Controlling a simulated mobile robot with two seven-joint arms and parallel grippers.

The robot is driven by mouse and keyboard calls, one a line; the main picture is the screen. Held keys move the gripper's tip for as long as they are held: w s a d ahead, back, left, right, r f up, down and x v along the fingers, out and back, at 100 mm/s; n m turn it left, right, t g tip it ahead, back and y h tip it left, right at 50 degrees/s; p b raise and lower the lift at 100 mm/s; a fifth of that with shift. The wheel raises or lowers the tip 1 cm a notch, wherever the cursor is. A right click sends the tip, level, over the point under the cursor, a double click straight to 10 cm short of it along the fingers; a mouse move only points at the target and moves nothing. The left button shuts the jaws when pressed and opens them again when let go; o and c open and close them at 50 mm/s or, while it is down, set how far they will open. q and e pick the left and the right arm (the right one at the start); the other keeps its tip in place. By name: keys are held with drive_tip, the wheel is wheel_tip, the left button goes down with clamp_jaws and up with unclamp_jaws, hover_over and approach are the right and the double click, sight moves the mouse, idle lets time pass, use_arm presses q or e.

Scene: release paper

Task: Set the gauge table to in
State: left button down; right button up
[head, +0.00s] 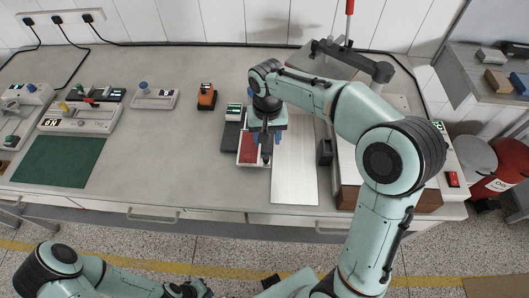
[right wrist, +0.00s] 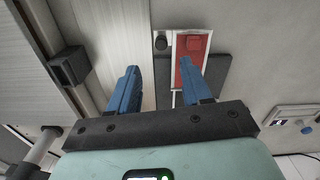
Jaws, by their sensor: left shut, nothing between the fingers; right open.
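No part in view carries a label I can read as gauge table, so I cannot tell which one it is. A red plate in a white frame (head: 247,154) lies near the bench's front edge. My right gripper (head: 266,139) is over its right side, pointing down and open. In the right wrist view the red plate (right wrist: 192,48) lies beyond the right blue finger, with a black knob (right wrist: 161,42) beside it. I see nothing between the fingers (right wrist: 159,68); contact is unclear. My left gripper (head: 192,289) is shut and empty, low in front of the bench.
A small display box (head: 234,112) stands behind the red plate. A pale board (head: 295,165) lies to its right, then a black block (head: 325,152). An orange device (head: 206,97), a blue-knobbed unit (head: 155,97) and a green mat (head: 58,161) are left. The bench middle is clear.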

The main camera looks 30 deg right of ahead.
sight(266, 157)
drive_tip(key=f, duration=0.9)
drive_tip(key=shift+w+f+b, duration=0.2)
drive_tip(key=shift+f+b, duration=0.15)
drive_tip(key=shift+f, duration=0.05)
clamp_jaws()
